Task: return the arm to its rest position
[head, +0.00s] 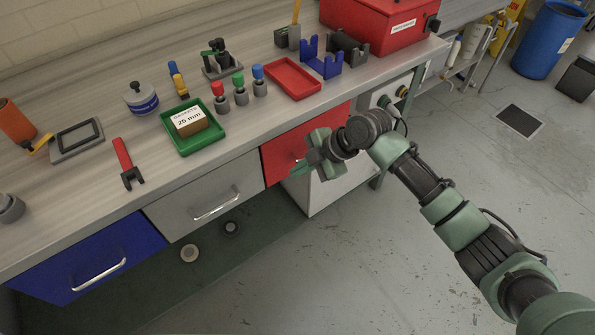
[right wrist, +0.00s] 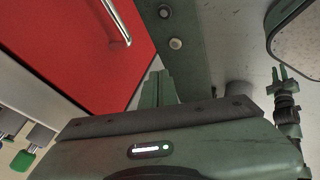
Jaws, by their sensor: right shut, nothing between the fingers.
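My right arm reaches in from the lower right of the head view. My right gripper (head: 312,163) is in front of the red drawer (head: 283,150) and hides part of it. In the right wrist view its two green fingers (right wrist: 158,88) are together with nothing between them. They look apart from the red drawer front and its metal handle (right wrist: 117,22). My left gripper is outside the head view. At the right edge of the right wrist view a second green gripper (right wrist: 282,73), which looks like my left one, has its fingers apart and empty.
The workbench (head: 95,205) carries a green tray (head: 195,146) with a labelled box, a red tray (head: 292,79), a red-handled tool (head: 122,155) and a red case (head: 375,22). Grey (head: 205,195) and blue (head: 90,262) drawers are left of the red one. The floor (head: 400,270) at right is open.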

